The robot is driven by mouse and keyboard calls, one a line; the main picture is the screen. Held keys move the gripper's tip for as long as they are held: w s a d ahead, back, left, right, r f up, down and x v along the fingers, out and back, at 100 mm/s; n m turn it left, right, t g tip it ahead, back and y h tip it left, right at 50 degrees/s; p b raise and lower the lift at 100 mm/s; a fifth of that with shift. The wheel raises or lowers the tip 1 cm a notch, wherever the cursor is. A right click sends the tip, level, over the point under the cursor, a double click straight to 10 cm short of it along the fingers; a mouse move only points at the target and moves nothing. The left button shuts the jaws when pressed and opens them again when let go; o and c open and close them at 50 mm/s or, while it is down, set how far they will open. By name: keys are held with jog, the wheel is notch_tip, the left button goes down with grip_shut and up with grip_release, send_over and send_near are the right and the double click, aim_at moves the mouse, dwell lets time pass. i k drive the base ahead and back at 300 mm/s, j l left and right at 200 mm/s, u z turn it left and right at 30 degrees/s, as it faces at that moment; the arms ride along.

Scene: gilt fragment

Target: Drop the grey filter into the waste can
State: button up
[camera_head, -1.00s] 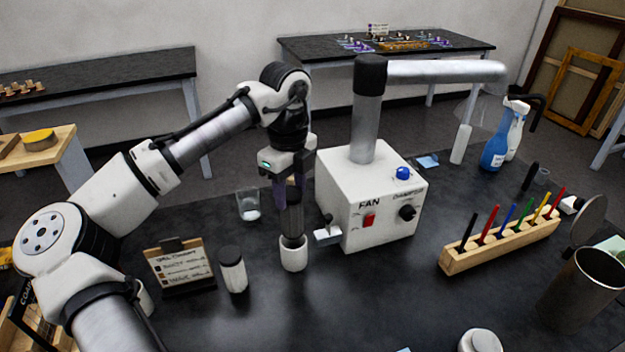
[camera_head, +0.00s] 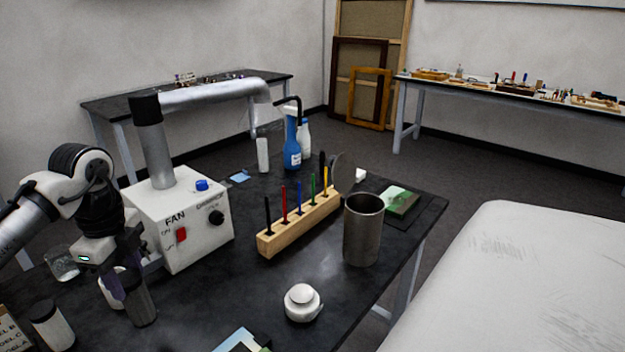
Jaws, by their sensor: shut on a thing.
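The waste can (camera_head: 361,235) is an open-topped metal cylinder standing on the dark table, right of the pen rack. A round metal lid (camera_head: 345,172) stands raised behind its rim. The can's inside bottom is hidden. The filter is well to the left of the can, in front of the fan box. A white cup (camera_head: 108,290) shows partly behind the gripper and filter.
The white fan box (camera_head: 185,225) stands beside my gripper. A wooden rack (camera_head: 300,226) of coloured pens lies between it and the can. A white round-topped jar (camera_head: 302,302) stands at the front. Dark table space lies clear between filter and jar.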

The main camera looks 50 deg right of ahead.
aim_at(362, 256)
jog(key=z, duration=1.85)
jog(key=i+j, duration=0.05)
